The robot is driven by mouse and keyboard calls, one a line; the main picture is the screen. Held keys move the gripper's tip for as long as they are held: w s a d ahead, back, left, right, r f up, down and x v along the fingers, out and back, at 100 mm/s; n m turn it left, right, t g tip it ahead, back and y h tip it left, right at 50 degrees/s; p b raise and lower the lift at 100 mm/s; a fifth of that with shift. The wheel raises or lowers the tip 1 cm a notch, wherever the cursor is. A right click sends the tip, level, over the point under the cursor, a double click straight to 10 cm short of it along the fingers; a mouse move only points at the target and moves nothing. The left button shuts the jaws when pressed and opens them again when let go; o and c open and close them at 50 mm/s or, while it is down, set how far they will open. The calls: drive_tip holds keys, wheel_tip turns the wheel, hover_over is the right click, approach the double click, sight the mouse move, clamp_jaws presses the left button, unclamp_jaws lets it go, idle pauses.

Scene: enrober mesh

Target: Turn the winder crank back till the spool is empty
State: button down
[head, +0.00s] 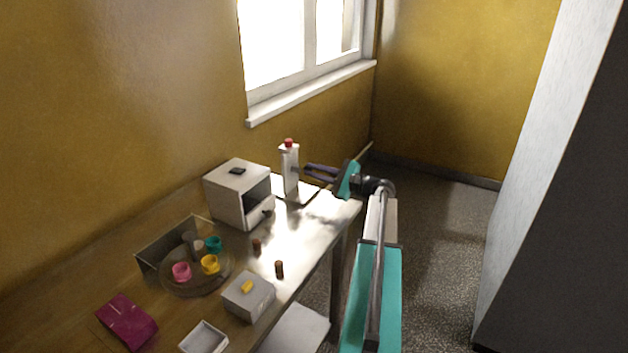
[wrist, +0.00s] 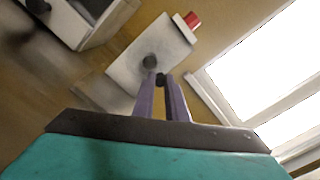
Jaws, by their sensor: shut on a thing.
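The winder (head: 290,172) is a white upright post with a red piece (head: 289,143) on top, at the far end of the table. In the wrist view its white body (wrist: 135,50) is tilted, with the red piece (wrist: 192,20) at its upper right corner. A dark round hub (wrist: 150,61) sits on its face. My gripper (head: 307,170) reaches it from the right. In the wrist view my gripper's purple fingers (wrist: 162,82) are shut on the small dark crank knob (wrist: 161,79), just beside the hub. I cannot make out the spool or any winding on it.
A white box-shaped machine (head: 238,193) with a dark opening stands left of the winder. A window is behind.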

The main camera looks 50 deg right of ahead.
drive_tip(key=shift+n+b, duration=0.45)
drive_tip(key=shift+n, duration=0.05)
drive_tip(key=shift+r, duration=0.15)
drive_tip(key=c, duration=1.8)
unclamp_jaws()
drive_tip(key=shift+o, duration=0.2)
drive_tip(key=shift+s, duration=0.1)
drive_tip(key=b+v, duration=0.2)
drive_tip(key=v, duration=1.1)
drive_tip(key=shift+s, duration=0.35)
drive_tip(key=shift+s+d, duration=0.1)
